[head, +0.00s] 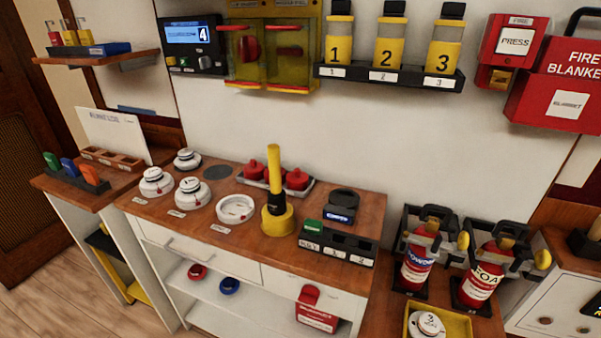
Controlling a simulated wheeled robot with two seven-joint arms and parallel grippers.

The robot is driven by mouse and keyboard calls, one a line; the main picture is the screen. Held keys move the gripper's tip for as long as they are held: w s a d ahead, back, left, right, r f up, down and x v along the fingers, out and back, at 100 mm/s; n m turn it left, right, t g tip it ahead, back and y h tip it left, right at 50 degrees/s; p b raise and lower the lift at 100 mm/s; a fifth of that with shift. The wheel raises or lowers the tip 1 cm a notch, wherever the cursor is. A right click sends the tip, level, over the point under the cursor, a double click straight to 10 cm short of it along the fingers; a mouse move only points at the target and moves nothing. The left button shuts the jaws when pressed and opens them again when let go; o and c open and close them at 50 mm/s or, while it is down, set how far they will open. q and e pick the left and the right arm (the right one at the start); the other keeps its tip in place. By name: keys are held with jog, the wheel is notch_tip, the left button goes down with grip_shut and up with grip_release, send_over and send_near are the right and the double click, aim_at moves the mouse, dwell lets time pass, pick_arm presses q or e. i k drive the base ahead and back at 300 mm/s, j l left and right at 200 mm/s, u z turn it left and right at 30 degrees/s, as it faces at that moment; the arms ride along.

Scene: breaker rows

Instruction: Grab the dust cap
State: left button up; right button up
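No item is labelled as a dust cap, and I cannot tell for sure which one it is. Several red knobbed caps (297,180) sit in a pale tray (306,190) at the back of the wooden counter, partly hidden by a yellow post tool (275,185). White round detectors (193,196) stand to the left on the counter, with an open white ring (235,209) nearer the tool. Another white round unit (427,324) lies in a yellow tray at the bottom right. Neither of my grippers is in view.
Two extinguishers (416,268) stand in black holders further right. Numbered yellow bottles (388,47) stand on a wall shelf. Red and blue rings (229,286) lie on the lower shelf.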

aim_at(298, 180)
jog(key=j+z, duration=0.2)
jog(key=j, duration=0.3)
jog(key=i+j+z, duration=0.1)
jog(key=j+z, duration=0.15)
jog(key=j, duration=0.2)
jog(key=j+z, duration=0.2)
jog(key=j, duration=0.3)
jog(key=k+j+z, duration=0.1)
jog(key=j+z, duration=0.15)
jog(key=j, duration=0.2)
jog(key=j+z, duration=0.2)
jog(key=j, duration=0.3)
jog(key=k+j+z, duration=0.25)
jog(key=j, duration=0.2)
jog(key=k+j+z, duration=0.2)
jog(key=j, duration=0.2)
jog(key=k+j+z, duration=0.2)
jog(key=j, duration=0.25)
jog(key=i, duration=0.1)
